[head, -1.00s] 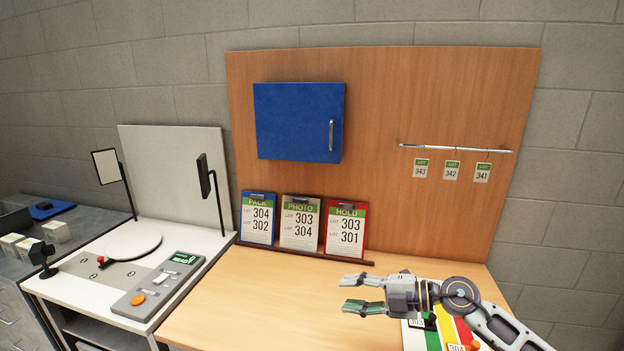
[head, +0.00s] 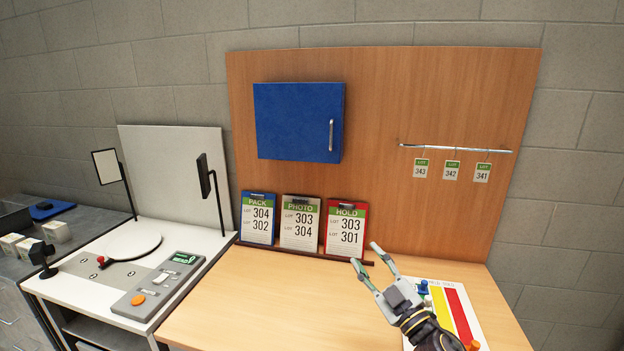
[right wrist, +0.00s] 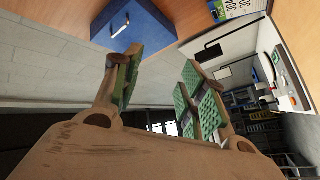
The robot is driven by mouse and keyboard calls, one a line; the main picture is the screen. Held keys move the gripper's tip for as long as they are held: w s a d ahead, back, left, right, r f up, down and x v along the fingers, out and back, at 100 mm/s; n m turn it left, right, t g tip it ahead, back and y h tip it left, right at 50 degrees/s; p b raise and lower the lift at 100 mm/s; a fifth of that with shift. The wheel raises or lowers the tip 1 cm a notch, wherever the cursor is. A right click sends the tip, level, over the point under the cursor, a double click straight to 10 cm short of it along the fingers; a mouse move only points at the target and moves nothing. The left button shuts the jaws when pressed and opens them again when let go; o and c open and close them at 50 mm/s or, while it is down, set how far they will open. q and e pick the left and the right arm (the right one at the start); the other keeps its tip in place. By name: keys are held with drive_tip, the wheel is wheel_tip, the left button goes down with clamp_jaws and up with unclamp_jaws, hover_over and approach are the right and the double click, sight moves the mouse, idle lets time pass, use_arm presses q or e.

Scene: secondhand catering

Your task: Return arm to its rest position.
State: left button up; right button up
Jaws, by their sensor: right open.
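My right gripper (head: 367,260) is open and empty above the wooden table (head: 240,300), in front of the red HOLD board. Its arm comes in from the lower right and covers part of a white board with coloured stripes (head: 458,305). In the right wrist view the two green-padded fingers (right wrist: 160,90) stand apart with nothing between them. My left gripper is in neither view.
PACK (head: 258,218), PHOTO (head: 300,223) and HOLD (head: 345,228) clipboards stand on a ledge at the back. A blue cabinet (head: 299,122) and a rail (head: 455,148) with lot tags are on the wooden panel. A photo station with a turntable (head: 133,246) is at the left.

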drive_tip(key=s+d+f+m+g+h, duration=0.3)
drive_tip(key=d+f+m+h, duration=0.2)
drive_tip(key=f, duration=0.3)
drive_tip(key=s+d+f+m+g+h, duration=0.35)
drive_tip(key=d+f+m+h, duration=0.2)
drive_tip(key=f, duration=0.35)
drive_tip(key=s+a+f+g+y, duration=0.1)
drive_tip(key=s+f+g, duration=0.45)
drive_tip(key=s, duration=0.45)
drive_tip(key=s+a+f+g+y, duration=0.1)
drive_tip(key=s+f+g, duration=0.4)
drive_tip(key=s, duration=0.5)
wheel_tip(320, 180, down, 34)
drive_tip(key=s+f, duration=0.1)
drive_tip(key=s, duration=0.1)
drive_tip(key=s+d+f, duration=0.2)
drive_tip(key=s+f, duration=0.7)
drive_tip(key=s, duration=0.2)
drive_tip(key=s+d+f+g, duration=0.1)
drive_tip(key=s+d+f, duration=0.1)
drive_tip(key=s+f, duration=0.8)
drive_tip(key=shift+s+h, duration=0.35)
drive_tip(key=shift+s, duration=0.45)
